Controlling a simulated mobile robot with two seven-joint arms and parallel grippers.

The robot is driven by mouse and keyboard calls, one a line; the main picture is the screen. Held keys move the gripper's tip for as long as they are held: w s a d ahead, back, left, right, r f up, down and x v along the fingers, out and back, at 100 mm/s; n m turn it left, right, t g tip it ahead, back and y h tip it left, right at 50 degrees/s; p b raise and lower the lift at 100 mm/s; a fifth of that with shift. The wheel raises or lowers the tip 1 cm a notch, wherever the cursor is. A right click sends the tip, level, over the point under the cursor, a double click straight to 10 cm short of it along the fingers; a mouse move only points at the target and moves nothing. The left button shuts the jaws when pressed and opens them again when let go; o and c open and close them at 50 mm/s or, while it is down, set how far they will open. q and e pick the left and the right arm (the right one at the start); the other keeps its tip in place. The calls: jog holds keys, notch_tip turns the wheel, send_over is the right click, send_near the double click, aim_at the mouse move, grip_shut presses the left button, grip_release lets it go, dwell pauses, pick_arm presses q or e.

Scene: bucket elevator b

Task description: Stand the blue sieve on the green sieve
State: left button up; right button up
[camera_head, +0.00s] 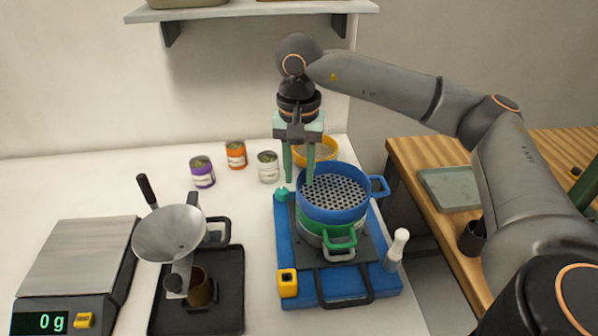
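The blue sieve (334,212) sits on top of the green sieve (312,230), looking about level, with its handle to the right. Its perforated floor shows. The green sieve is mostly covered; its green handle points to the front. My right gripper (299,182) points down at the back left rim of the blue sieve. Its fingers are apart, one over the inside of the rim and one outside it. Whether either finger touches the wall cannot be told. My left gripper is not in view.
A pale pan (340,256) is under the sieves on a blue base (288,236). A yellow bowl (331,146) is behind, a white-handled brush (396,249) right. A funnel (170,233), black tray (226,315), scale (80,255) and small tins (203,172) stand left.

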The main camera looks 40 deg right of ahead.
notch_tip(320, 180, up, 12)
jog(key=p, duration=0.1)
jog(key=shift+f, duration=0.15)
dwell(0.3)
